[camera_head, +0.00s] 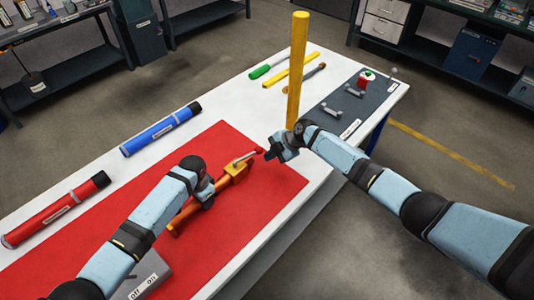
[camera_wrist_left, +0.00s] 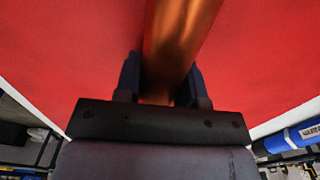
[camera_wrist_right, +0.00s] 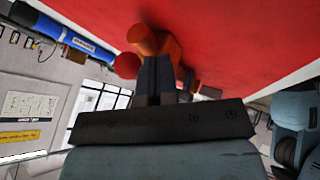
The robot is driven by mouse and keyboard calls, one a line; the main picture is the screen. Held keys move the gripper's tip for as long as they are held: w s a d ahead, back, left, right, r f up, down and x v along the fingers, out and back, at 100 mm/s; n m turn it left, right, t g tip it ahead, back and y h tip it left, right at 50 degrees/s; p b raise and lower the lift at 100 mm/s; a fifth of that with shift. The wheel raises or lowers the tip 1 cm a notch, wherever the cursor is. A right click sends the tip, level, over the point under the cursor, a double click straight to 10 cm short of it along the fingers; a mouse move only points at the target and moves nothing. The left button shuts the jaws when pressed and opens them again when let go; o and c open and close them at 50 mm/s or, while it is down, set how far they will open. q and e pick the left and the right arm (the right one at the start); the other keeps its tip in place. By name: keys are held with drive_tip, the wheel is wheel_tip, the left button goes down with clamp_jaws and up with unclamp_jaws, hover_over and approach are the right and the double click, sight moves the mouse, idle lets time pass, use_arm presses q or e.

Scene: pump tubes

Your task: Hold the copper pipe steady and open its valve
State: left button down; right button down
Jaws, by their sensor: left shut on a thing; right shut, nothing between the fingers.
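The copper pipe (camera_head: 188,214) lies on the red mat (camera_head: 110,238) with an orange valve body (camera_head: 236,169) at its far end. The valve's grey lever (camera_head: 245,158) ends in a red knob (camera_head: 260,150), pointing right. My left gripper (camera_head: 206,193) is shut around the pipe; the left wrist view shows the pipe (camera_wrist_left: 178,40) between its fingers. My right gripper (camera_head: 271,152) is shut and empty, close beside the red knob. In the right wrist view its closed fingers (camera_wrist_right: 158,72) are right of the knob (camera_wrist_right: 126,65); whether they touch is unclear.
A yellow post (camera_head: 297,70) stands behind my right gripper. Blue (camera_head: 161,129) and red (camera_head: 56,209) tubes lie along the table's left side. A grey box with on/off labels (camera_head: 145,276) is near the front. Tools (camera_head: 290,70) and a dark mat (camera_head: 355,95) lie at the far end.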

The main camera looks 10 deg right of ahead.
drive_tip(key=d, duration=0.2)
drive_tip(key=s+d, duration=0.1)
drive_tip(key=shift+s+d+r, duration=0.1)
drive_tip(key=shift+r, duration=0.15)
drive_tip(key=w+v, duration=0.1)
drive_tip(key=v, duration=0.7)
drive_tip(key=shift+w+d+r, duration=0.2)
drive_tip(key=shift+w+r, duration=0.1)
drive_tip(key=shift+w, duration=0.2)
drive_tip(key=shift+s+a+f, duration=0.1)
